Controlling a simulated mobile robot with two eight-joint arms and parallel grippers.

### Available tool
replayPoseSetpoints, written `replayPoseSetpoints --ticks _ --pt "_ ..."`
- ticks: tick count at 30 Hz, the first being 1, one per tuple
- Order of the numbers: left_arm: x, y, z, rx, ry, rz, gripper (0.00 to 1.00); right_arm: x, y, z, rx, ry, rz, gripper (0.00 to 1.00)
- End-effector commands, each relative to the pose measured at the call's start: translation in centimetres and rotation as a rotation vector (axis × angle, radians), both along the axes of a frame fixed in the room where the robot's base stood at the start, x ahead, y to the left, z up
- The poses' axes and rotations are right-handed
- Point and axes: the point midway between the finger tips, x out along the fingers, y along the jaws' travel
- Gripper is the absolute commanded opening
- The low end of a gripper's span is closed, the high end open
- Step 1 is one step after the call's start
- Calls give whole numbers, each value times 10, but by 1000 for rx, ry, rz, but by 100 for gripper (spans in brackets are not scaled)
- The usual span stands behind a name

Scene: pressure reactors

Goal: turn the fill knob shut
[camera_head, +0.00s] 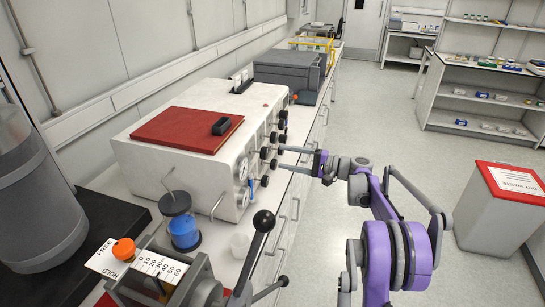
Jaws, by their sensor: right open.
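A white reactor cabinet (190,150) stands on the left bench, with a red panel on its top. Its right-hand front carries several dark round knobs (265,153), dials and a blue lever. I cannot tell which one is the fill knob, as no label is readable. My right gripper (281,157) is open, its two fingers pointing left at the lower knobs. The fingertips are close to the knobs; whether they touch or straddle one is too small to tell. My left gripper is not in view.
A lever device with a black ball (264,221) and a scale plate stands in the near foreground. A blue-filled jar (184,230) is beside the cabinet. A grey box (285,75) is farther along the bench. A red-topped bin (497,210) stands right. The floor aisle is clear.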

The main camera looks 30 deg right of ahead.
Motion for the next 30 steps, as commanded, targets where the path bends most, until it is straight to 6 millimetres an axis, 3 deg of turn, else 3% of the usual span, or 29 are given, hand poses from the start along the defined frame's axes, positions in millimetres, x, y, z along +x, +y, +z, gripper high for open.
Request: replayPoseSetpoints --ticks 7,30 --pt "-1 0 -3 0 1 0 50 -19 -16 0 0 0 1 67" --pt "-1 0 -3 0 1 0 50 -20 -17 0 1 1 1 67"
